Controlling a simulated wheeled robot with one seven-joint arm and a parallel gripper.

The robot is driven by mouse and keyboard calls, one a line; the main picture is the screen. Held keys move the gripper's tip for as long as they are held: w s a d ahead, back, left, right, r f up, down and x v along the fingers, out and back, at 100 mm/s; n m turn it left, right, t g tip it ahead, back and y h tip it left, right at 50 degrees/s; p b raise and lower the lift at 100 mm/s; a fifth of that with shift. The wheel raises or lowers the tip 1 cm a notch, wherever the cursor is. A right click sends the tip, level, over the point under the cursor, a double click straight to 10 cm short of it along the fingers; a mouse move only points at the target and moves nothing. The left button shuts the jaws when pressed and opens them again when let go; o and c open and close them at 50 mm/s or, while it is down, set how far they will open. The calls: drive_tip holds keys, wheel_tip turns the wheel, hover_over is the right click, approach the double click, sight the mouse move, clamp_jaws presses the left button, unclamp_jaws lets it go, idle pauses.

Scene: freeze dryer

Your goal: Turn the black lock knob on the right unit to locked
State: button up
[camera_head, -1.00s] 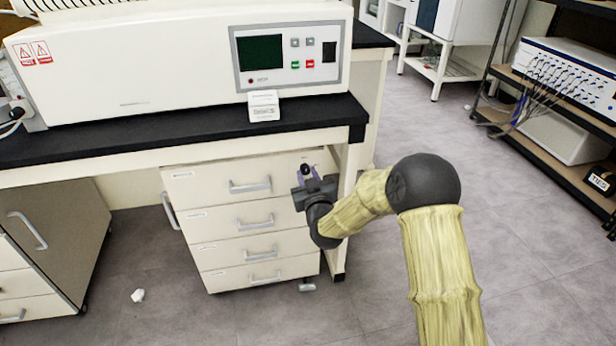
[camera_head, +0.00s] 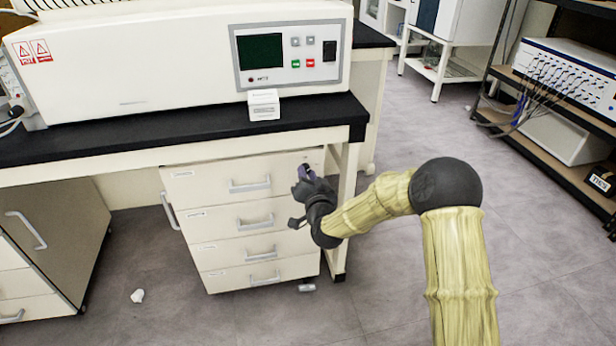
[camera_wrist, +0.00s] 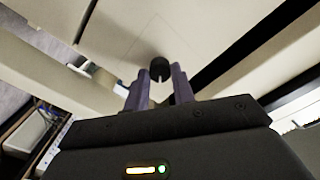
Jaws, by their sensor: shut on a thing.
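The right drawer unit (camera_head: 245,215) is cream-coloured, with several handled drawers, and stands under the bench. In the wrist view the black lock knob (camera_wrist: 158,67) shows as a small dark round piece on the pale drawer front. My gripper (camera_wrist: 161,83) has its two purple-grey fingers on either side of the knob, shut on it. In the head view my gripper (camera_head: 305,173) is at the upper right corner of the top drawer, and the knob is largely hidden by it. The knob's lock marking cannot be read.
The black bench top (camera_head: 180,141) overhangs the unit, with a white box (camera_head: 264,105) near its edge. A bench leg (camera_head: 345,200) stands just right of the unit, close to my wrist. Another drawer unit (camera_head: 50,240) is at left. Open floor lies in front and to the right.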

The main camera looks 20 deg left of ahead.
drive_tip(key=m, duration=0.4)
drive_tip(key=shift+w+d+m, duration=0.1)
drive_tip(key=shift+m, duration=2.2)
drive_tip(key=o, duration=1)
drive_tip(key=p+v, duration=0.3)
drive_tip(key=v, duration=1.4)
drive_tip(key=shift+s+p, duration=0.25)
drive_tip(key=shift+p, duration=0.1)
